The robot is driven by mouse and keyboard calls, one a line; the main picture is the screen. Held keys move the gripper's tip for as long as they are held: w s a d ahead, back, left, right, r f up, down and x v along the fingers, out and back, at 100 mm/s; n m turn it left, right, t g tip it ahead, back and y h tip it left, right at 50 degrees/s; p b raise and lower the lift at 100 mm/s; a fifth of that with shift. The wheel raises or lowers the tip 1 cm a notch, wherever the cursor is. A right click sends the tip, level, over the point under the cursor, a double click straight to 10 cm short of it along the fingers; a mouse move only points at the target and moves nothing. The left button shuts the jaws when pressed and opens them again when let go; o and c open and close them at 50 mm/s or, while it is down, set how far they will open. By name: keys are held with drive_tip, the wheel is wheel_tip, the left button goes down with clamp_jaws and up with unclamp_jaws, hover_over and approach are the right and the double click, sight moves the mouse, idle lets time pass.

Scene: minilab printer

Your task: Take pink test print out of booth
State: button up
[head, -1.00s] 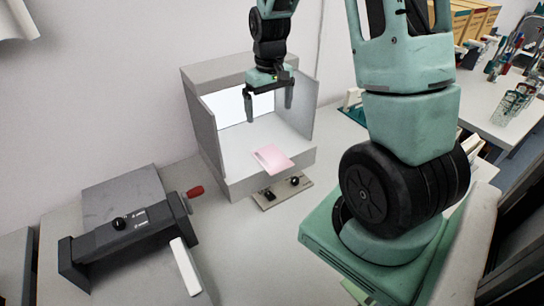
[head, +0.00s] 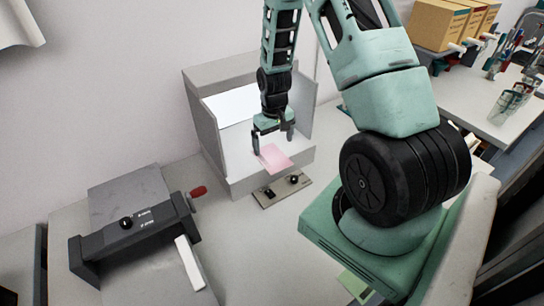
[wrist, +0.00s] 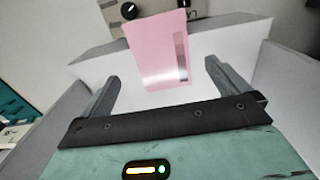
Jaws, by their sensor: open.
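The pink test print (head: 276,158) lies flat at the front edge of the grey booth (head: 209,135), partly on its floor and seeming to reach over the front lip. My gripper (head: 273,146) is inside the booth, just above and behind the print, with its fingers pointing down. In the wrist view the gripper (wrist: 160,85) is open and empty, and the print (wrist: 158,48) shows ahead, between and beyond the two fingertips. A grey-scale strip runs along one side of the print. I cannot tell whether a finger touches it.
A dark grey device with a red handle (head: 135,222) stands at the left. A white bar (head: 189,264) lies beside it. Cardboard boxes (head: 437,24) stand at the back right.

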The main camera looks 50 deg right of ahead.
sight(272, 157)
drive_tip(key=shift+w+f+p, duration=0.2)
drive_tip(key=shift+f+p, duration=0.45)
drive_tip(key=shift+f, duration=0.6)
drive_tip(key=shift+w+f+p, duration=0.15)
drive_tip(key=shift+f+p, duration=0.5)
drive_tip(key=shift+f, duration=0.6)
drive_tip(key=c, duration=1)
drive_tip(key=shift+r, duration=0.15)
